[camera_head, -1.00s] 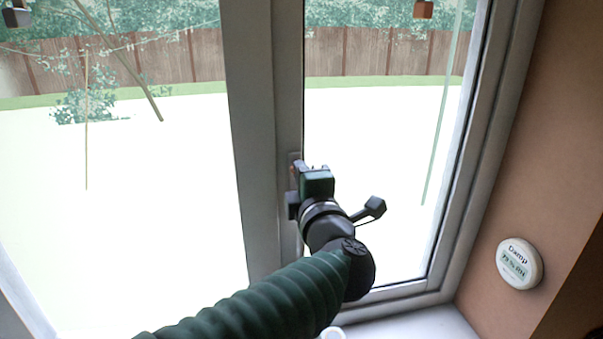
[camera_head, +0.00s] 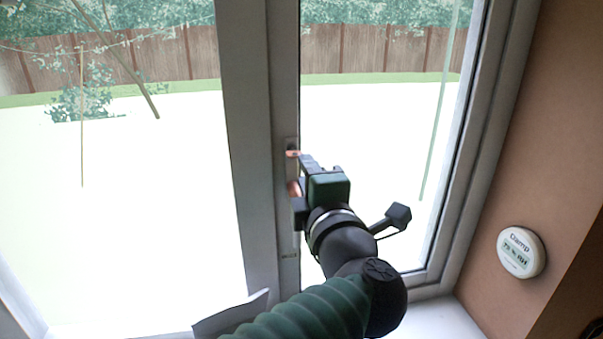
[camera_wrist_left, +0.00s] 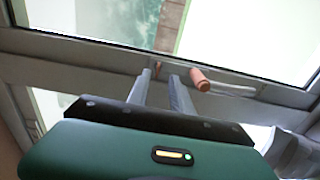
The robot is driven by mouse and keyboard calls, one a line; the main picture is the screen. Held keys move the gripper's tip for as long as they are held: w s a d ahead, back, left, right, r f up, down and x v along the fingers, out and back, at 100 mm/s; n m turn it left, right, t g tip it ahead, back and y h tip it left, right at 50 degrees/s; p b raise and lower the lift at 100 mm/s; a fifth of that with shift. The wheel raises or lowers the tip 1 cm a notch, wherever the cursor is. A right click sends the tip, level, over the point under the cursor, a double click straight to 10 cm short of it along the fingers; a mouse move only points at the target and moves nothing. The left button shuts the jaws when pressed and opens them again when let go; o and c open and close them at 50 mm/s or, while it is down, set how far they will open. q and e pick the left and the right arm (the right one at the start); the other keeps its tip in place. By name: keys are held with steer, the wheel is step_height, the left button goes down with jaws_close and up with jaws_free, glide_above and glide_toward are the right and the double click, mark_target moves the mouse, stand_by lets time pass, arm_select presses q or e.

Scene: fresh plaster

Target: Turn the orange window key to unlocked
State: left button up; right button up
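A small orange piece (camera_head: 292,153), which looks like the key, sits on the grey window frame; it also shows in the left wrist view (camera_wrist_left: 157,66), by the gap between the fingertips. A larger orange cylinder (camera_head: 294,188) is below it, at the end of a silver lever on the frame. It also shows in the wrist view (camera_wrist_left: 200,80), outside the right-hand finger. My left gripper (camera_wrist_left: 162,76) is open, its two grey fingers apart at the frame. Whether they touch the key cannot be told. My right gripper is not in view.
Glass panes are on both sides of the upright frame (camera_head: 257,150). A round white damp meter (camera_head: 521,252) is on the brown wall at right. A pale sheet-like thing (camera_head: 230,315) is at the bottom, partly behind my left arm. A white sill (camera_head: 440,320) is below.

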arm_select(q)
steer(key=s+d+b, duration=0.2)
steer(key=s+b, duration=0.1)
steer(key=s, duration=0.7)
steer(key=shift+w, duration=0.15)
steer(key=p, duration=0.7)
glide_toward(294, 153)
steer(key=w, duration=0.7)
steer(key=shift+a+f, duration=0.1)
steer(key=shift+a, duration=0.3)
steer(key=shift+w+a+f, duration=0.1)
steer(key=shift+w, duration=0.5)
steer(key=shift+s, duration=0.15)
